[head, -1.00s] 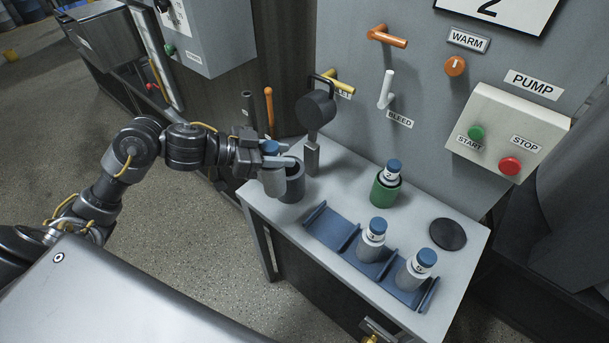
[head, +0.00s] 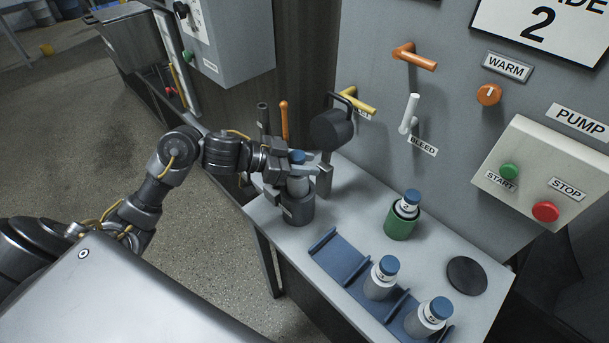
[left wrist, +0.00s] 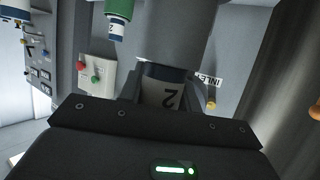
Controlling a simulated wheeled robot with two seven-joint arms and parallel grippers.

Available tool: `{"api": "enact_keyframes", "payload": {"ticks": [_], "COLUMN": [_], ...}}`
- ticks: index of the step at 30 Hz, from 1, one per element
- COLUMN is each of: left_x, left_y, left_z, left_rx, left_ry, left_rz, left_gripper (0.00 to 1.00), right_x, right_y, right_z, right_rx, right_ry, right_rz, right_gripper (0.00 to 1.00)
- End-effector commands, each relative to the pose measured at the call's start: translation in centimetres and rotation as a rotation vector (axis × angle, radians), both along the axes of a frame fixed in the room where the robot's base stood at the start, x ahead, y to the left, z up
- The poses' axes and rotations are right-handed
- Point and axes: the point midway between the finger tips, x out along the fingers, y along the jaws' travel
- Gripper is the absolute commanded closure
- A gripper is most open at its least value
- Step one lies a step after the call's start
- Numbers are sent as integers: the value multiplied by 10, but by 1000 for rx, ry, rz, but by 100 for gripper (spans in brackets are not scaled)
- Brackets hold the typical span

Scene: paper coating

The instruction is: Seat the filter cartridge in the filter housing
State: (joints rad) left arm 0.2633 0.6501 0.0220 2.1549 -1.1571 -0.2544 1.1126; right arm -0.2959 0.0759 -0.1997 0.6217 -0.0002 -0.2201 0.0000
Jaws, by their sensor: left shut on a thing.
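My left gripper (head: 302,172) is shut on a filter cartridge (head: 298,186) with a blue cap. The cartridge is upright over the mouth of the dark grey filter housing (head: 299,210) at the table's left end. Its lower end seems to be in the mouth; I cannot tell how deep. In the left wrist view, which looks upside down, the cartridge's label "2" (left wrist: 170,98) shows between the fingers, against the grey housing (left wrist: 182,30). The housing's dark round lid (head: 331,130) stands open behind it. My right gripper is not in view.
A green holder (head: 400,226) with a cartridge stands mid-table. A blue rack (head: 338,256) holds two cartridges (head: 381,278) in front. A black disc (head: 467,276) lies at right. Yellow (head: 360,103), white (head: 410,115) and orange (head: 415,57) handles project from the panel.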

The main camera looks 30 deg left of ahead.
Motion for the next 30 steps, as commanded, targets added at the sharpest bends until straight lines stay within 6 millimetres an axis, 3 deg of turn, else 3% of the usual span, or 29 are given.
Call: {"api": "enact_keyframes", "payload": {"ticks": [9, 30], "left_x": [0, -1], "left_y": [0, 1], "left_z": [-35, -49], "left_rx": [-2, -1], "left_ry": [1, 1], "left_rz": [2, 3], "left_gripper": [100, 100], "right_x": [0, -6], "right_y": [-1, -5], "right_z": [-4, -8], "right_rx": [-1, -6], "right_ry": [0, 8], "right_rz": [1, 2], "right_gripper": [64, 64]}}
